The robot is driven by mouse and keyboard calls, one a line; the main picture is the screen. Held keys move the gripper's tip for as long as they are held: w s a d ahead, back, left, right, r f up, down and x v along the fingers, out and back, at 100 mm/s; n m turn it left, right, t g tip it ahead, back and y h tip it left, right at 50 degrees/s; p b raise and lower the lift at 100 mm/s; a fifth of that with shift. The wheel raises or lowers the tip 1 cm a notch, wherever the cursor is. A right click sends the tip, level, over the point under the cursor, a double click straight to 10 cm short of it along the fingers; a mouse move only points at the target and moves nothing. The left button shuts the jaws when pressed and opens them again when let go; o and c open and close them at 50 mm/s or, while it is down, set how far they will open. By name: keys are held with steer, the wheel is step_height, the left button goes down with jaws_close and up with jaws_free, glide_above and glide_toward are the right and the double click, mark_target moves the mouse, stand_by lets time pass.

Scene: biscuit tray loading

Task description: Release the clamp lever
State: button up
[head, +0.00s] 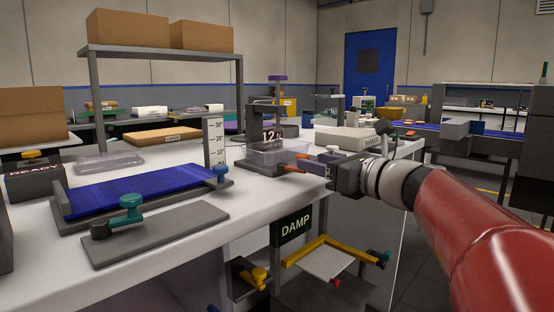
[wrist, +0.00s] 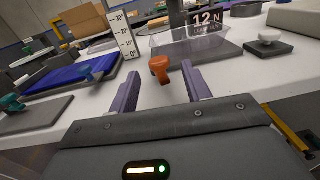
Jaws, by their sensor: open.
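An orange lever (wrist: 160,65) stands at the front edge of a dark base (wrist: 205,57) that carries a clear tray and a "12 N" display (wrist: 206,18). In the wrist view the lever shows ahead of and between the two purple fingers of my gripper (wrist: 157,84). The jaws are open and I see nothing held. In the head view my gripper (head: 299,164) is close to the front right of the clear tray (head: 268,153). I cannot tell whether a finger touches the lever. A teal lever (head: 128,208) sits on a grey plate (head: 170,236) at the left.
A blue sloped board (head: 140,189) with a graduated scale (head: 214,140) lies left of the clear tray. A shelf with cardboard boxes (head: 130,30) stands behind. A white unit (head: 346,138) stands to the right.

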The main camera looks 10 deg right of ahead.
mark_target(294, 167)
steer(key=x, duration=0.6)
steer(key=shift+w+a, duration=0.15)
steer(key=shift+w, duration=0.15)
steer(key=c, duration=1)
steer(key=shift+s+a+f+m+t+h+b, duration=0.1)
steer(key=shift+s+a+m+t+h+b, duration=0.1)
steer(key=shift+m+t+h, duration=0.25)
steer(key=shift+s+a+m+t+h+b, duration=0.15)
steer(key=shift+m+h, duration=0.1)
steer(key=shift+h, duration=0.3)
steer(key=shift+d+m+t+h, duration=0.1)
steer(key=shift+m+t+h, duration=0.3)
steer(key=shift+m+h, duration=0.3)
steer(key=o, duration=1)
